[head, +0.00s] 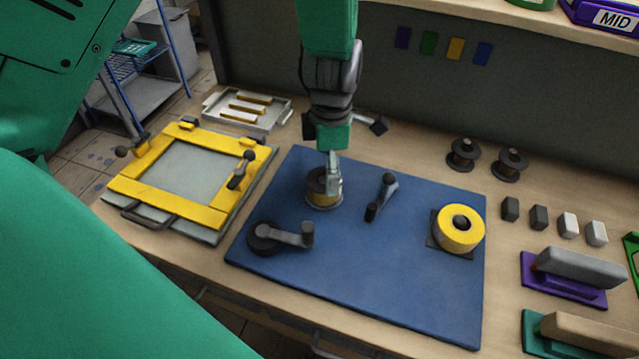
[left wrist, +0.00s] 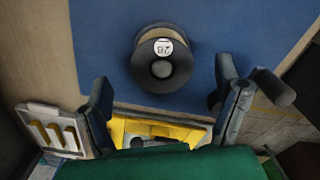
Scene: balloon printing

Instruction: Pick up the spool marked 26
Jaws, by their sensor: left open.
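A dark spool (head: 313,188) with a tan winding stands on the blue mat (head: 400,285), near its back left part. In the left wrist view the spool (left wrist: 175,82) shows a white round label that looks like 20 or 26; the last digit is not clear. My left gripper (head: 333,182) is over this spool and partly hides it in the head view. Its two fingers are apart in the left wrist view (left wrist: 163,78), with the spool between and beyond them. I cannot tell whether they touch it. Two other dark spools (head: 463,154) (head: 510,163) stand at the back right. My right gripper is not in view.
A crank-like dark handle (head: 265,238), a small lever (head: 381,197) and a yellow roll (head: 460,228) are on the mat. A yellow frame (head: 125,187) lies to the left, with a tray (head: 272,120) behind it. Small blocks (head: 539,217) and a purple-based squeegee-like tool (head: 565,285) are right.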

